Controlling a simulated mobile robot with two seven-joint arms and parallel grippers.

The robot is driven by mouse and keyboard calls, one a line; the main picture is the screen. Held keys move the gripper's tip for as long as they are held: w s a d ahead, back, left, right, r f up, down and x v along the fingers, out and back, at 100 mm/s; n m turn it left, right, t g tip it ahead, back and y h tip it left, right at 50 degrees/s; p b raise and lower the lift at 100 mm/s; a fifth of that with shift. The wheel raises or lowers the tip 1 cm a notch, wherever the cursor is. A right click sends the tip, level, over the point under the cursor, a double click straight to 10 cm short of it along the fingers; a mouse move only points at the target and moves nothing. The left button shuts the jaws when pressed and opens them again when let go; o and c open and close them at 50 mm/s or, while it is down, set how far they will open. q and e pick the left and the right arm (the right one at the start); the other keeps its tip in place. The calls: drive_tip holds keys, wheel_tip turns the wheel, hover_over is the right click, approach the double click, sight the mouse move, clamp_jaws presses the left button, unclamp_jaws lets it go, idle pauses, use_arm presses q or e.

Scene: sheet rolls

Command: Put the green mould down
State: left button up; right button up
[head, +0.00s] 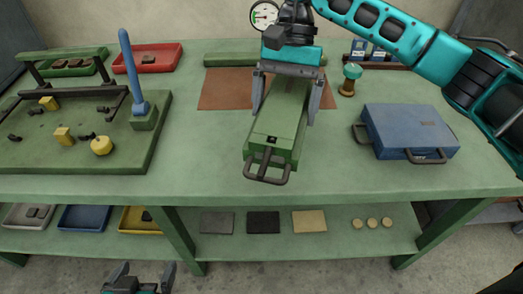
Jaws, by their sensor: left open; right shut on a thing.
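The green mould (284,112) is a long green block with a dark handle at its near end, above the middle of the bench in the head view. My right gripper (284,116) comes down from above and is shut on it, with one finger along each long side. The far end of the mould is hidden under the gripper. I cannot tell whether its underside touches the bench top. My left gripper (138,280) is open and empty, low in front of the bench at the bottom of the view.
A brown mat (223,92) lies behind the mould, partly covered by it. A blue case with handles (410,131) is to its right, and a green-topped stamp (348,80) behind. A green fixture board (60,153) fills the left. Bench top (205,150) is clear left of the mould.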

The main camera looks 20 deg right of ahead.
sight(273, 98)
drive_tip(key=m, duration=0.1)
drive_tip(key=a+r+m+t+y, duration=0.1)
drive_tip(key=w+r+m+b, duration=0.1)
drive_tip(key=m, duration=0.1)
drive_tip(key=shift+w+a+r, duration=0.1)
drive_tip(key=shift+a+r, duration=0.1)
drive_tip(key=shift+r, duration=0.05)
drive_tip(key=m, duration=0.1)
drive_tip(key=r+m+t+b, duration=0.1)
drive_tip(key=r+m+y, duration=0.1)
drive_tip(key=m, duration=0.1)
drive_tip(key=shift+w+a+t, duration=0.4)
drive_tip(key=r+m, duration=0.1)
drive_tip(key=r+m+t+b, duration=0.1)
drive_tip(key=m, duration=0.2)
drive_tip(key=shift+w+a+r+t+b, duration=0.3)
drive_tip(key=shift+w+a+r+t, duration=0.05)
drive_tip(key=shift+r+t, duration=0.05)
use_arm(q)
drive_tip(key=shift+w+d+f+h, duration=0.4)
drive_tip(key=shift+w+d+f, duration=0.15)
drive_tip(key=shift+d+f, duration=0.2)
use_arm(e)
drive_tip(key=shift+w+r+m+t, duration=0.15)
drive_tip(key=shift+r+m+t, duration=0.4)
drive_tip(key=shift+m, duration=0.85)
